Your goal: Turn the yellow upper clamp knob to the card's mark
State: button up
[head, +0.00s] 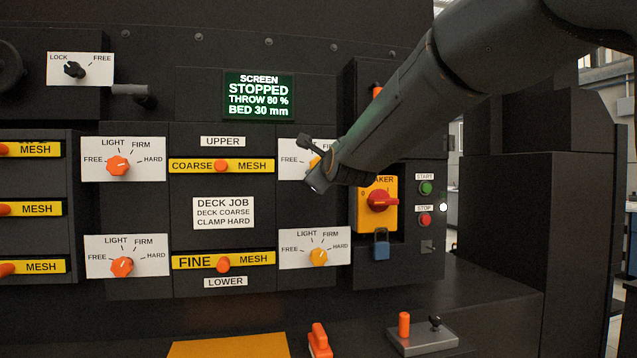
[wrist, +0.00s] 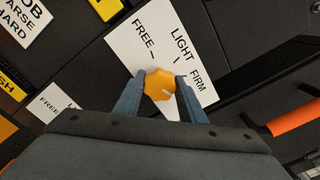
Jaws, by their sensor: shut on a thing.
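The yellow upper clamp knob (wrist: 158,86) sits between my gripper's two fingers (wrist: 160,92), which are shut on its sides. Its white pointer line faces lower right in the wrist view, past the FIRM label. The HARD mark there is hidden by my finger. Its white dial plate (wrist: 138,42) shows FREE, LIGHT and FIRM. In the head view my gripper (head: 318,172) covers most of this knob and plate. The job card (head: 223,213) reads DECK COARSE, CLAMP HARD.
The yellow lower clamp knob (head: 319,257) is below. Orange clamp knobs (head: 118,166) are on the left plates. A red breaker switch (head: 382,201) and start and stop buttons (head: 425,188) are close right of my gripper. The screen (head: 259,96) reads STOPPED.

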jog(key=shift+f+m+b, duration=0.2)
jog(key=shift+m+b, duration=0.5)
jog(key=shift+b, duration=0.55)
jog(key=o, duration=1)
jog(key=shift+r, duration=0.1)
jog(key=shift+o, duration=0.2)
jog(key=shift+s, duration=0.1)
jog(key=v, duration=0.7)
jog(key=shift+s+b, duration=0.35)
jog(key=shift+d, duration=0.15)
